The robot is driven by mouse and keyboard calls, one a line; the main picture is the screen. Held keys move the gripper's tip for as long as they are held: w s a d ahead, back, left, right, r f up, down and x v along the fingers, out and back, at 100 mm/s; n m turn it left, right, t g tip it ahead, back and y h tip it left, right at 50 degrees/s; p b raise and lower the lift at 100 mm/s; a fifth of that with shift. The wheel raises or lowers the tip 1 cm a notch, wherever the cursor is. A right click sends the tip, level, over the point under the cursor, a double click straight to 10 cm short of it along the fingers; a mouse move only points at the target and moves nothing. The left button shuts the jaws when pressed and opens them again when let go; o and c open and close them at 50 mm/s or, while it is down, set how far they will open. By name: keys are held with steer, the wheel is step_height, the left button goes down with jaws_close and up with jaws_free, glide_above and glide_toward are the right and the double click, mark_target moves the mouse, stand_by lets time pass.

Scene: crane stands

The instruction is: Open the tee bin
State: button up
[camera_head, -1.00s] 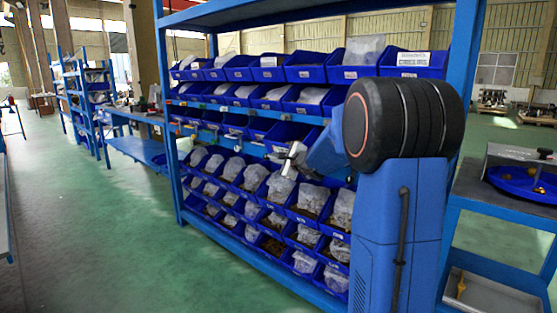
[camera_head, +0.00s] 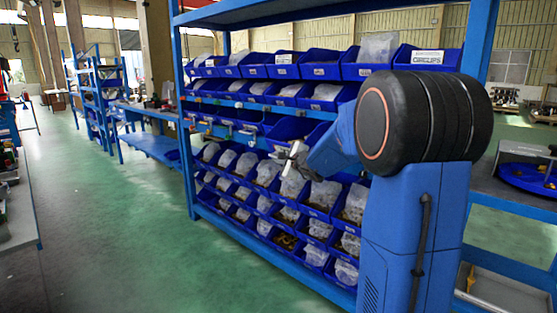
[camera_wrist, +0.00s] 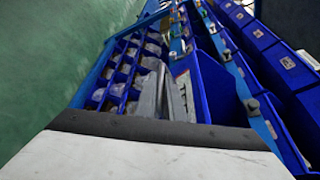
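No label reading "tee" is legible, so I cannot tell which bin is the tee bin. My gripper (camera_head: 290,160) is in front of the blue rack, between its middle row and the lower bins. A blue middle-row bin (camera_head: 287,130) sits just above it and looks tilted outward. In the wrist view, my gripper's grey fingers (camera_wrist: 168,95) lie close beside a large blue bin (camera_wrist: 215,88). I cannot tell whether they touch it or how far apart they are. Nothing is clearly held.
The lower rack holds several rows of bins with bagged parts (camera_head: 265,172). Upper bins (camera_head: 325,65) stand above, one labelled CIRCLIPS (camera_head: 427,57). A side table with a blue round tray (camera_head: 528,178) is at right. A workbench (camera_head: 20,215) edges in at left. Green floor (camera_head: 130,240) is clear between.

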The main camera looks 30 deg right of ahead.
steer(key=o, duration=0.4)
steer(key=shift+c, duration=0.2)
steer(key=v, duration=1.7)
steer(key=shift+s, duration=0.2)
